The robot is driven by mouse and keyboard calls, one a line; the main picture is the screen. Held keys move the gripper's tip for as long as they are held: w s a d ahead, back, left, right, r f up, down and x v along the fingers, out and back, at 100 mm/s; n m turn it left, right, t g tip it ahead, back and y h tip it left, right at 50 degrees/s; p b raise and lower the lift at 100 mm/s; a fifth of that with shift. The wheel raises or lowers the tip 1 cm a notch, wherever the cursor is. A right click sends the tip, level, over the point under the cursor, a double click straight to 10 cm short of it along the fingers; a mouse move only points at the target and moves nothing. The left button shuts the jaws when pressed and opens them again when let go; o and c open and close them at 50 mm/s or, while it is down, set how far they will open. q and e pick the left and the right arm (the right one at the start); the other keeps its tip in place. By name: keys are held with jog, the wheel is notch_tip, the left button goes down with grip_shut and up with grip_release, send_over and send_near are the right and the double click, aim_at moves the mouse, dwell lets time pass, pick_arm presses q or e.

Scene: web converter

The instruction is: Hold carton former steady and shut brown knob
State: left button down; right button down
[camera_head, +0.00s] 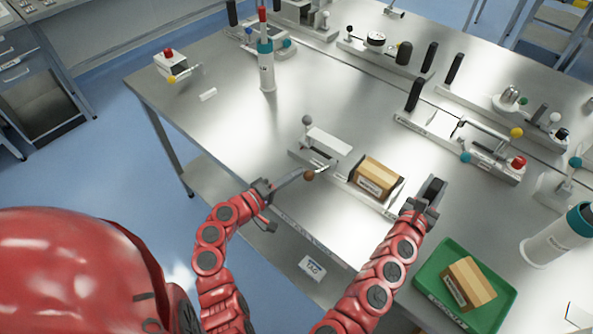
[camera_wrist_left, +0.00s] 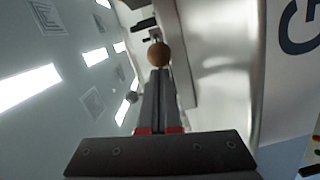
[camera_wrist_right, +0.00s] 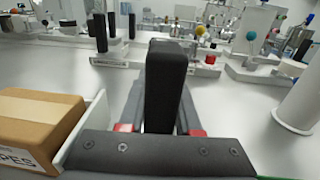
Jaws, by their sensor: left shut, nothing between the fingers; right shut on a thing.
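The carton former (camera_head: 328,141) is a pale bench device with a grey knob on top and a carton (camera_head: 379,176) on its right part. Its brown knob (camera_head: 309,175) sits on a lever at the front left. My left gripper (camera_head: 301,173) is shut and empty, its fingertips at the brown knob. The brown knob also shows just beyond the fingertips in the left wrist view (camera_wrist_left: 158,54); I cannot tell if they touch. My right gripper (camera_head: 428,197) is shut on the black upright handle (camera_wrist_right: 165,85) at the former's right end.
A green tray (camera_head: 427,284) with another carton (camera_head: 468,283) lies right of my right arm. A white cylinder (camera_head: 266,66) stands behind, another (camera_head: 560,236) at right. More knobbed devices (camera_head: 462,142) line the back. The table's left part is mostly clear.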

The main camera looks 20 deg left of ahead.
aim_at(309, 179)
pick_arm(q)
jog(key=d+n+y, duration=0.1)
jog(key=s+d+n+t+y, duration=0.1)
jog(key=y, duration=0.1)
jog(key=s+d+n+y, duration=0.1)
jog(key=shift+s+d+t+y, duration=0.25)
jog(key=shift+t+y, duration=0.05)
pick_arm(e)
jog(key=shift+a+f, duration=0.15)
jog(key=shift+f, duration=0.15)
pick_arm(q)
jog(key=d+n+y, duration=0.1)
jog(key=y, duration=0.1)
jog(key=s+d+n+y, duration=0.1)
jog(key=n+y, duration=0.1)
jog(key=shift+d+f+t+y, duration=0.1)
jog(key=shift+d+t+y, duration=0.15)
jog(key=shift+t+y, duration=0.05)
jog(key=shift+s+d+n+y, duration=0.25)
jog(key=shift+d+n+y, duration=0.05)
jog(key=shift+d, duration=1.3)
pick_arm(e)
jog(key=shift+a, duration=0.1)
